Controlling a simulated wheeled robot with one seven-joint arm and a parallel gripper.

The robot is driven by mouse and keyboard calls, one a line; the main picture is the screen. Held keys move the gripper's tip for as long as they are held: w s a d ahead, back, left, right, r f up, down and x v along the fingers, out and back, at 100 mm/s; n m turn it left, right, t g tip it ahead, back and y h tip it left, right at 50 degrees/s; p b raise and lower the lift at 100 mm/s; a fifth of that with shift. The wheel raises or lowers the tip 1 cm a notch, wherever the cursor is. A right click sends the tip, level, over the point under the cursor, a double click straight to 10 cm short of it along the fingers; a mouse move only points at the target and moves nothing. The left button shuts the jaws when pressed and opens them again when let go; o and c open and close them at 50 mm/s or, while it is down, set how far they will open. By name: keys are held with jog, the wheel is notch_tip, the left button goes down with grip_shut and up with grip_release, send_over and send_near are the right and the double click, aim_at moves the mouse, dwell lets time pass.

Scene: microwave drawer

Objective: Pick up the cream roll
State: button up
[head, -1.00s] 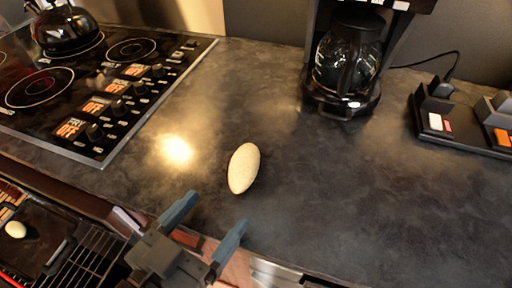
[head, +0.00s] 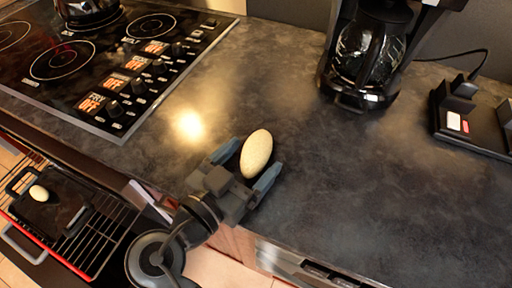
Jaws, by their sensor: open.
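The cream roll (head: 257,153) is a pale, oval, bread-like piece lying on the dark countertop (head: 330,180) near its front edge. My gripper (head: 248,164) is open, with one blue-grey finger to the left of the roll and the other to its lower right. The near part of the roll lies between the fingers, and its far end reaches past them. I cannot tell whether either finger touches it.
A cooktop (head: 120,60) with a kettle (head: 86,10) is at the left. A coffee maker (head: 362,60) stands at the back. A black device (head: 470,118) is at the right. An open drawer (head: 75,215) at lower left holds a tray with a small pale item.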

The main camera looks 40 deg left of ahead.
jog(key=shift+c, duration=0.4)
jog(key=c, duration=1.1)
